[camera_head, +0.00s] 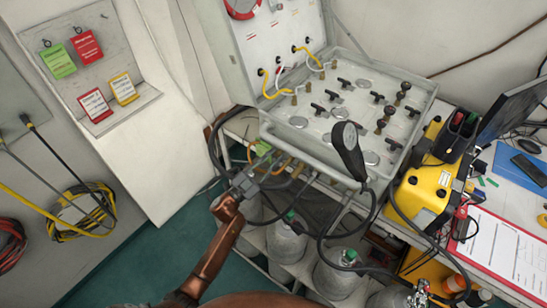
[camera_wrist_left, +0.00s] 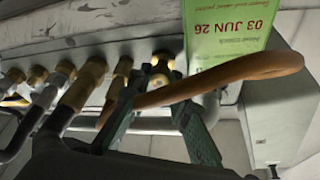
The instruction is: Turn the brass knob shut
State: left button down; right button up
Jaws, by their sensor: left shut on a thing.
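The brass knob (camera_wrist_left: 158,68) shows in the left wrist view, under the front edge of the grey air panel (camera_wrist_left: 90,30), between my two finger ends. My left gripper (camera_wrist_left: 155,84) is shut on it, its fingers on either side. The fingers and an orange hose (camera_wrist_left: 240,73) cover part of the view around the knob. In the head view my left gripper (camera_head: 259,169) is at the panel's lower front left corner, and the knob cannot be made out there. My right gripper is not in view.
A green dated tag (camera_wrist_left: 225,50) hangs right beside the knob. Several brass hose fittings (camera_wrist_left: 85,80) line up to its left. Grey gas cylinders (camera_head: 287,240) stand below the panel (camera_head: 300,140).

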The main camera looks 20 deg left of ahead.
pick_arm(q)
jog(key=m+g, duration=0.1)
jog(key=m, duration=0.2)
jog(key=m+g+h+p, duration=0.1)
jog(key=m, duration=0.2)
jog(key=shift+a, duration=0.15)
jog(key=shift+r+m+g+p, duration=0.1)
jog(key=shift+m+g+p, duration=0.5)
jog(key=shift+m, duration=1.1)
jog(key=shift+g+h, duration=0.3)
jog(key=c, duration=2.1)
grip_release()
jog(key=shift+a, duration=0.1)
jog(key=v, duration=1.2)
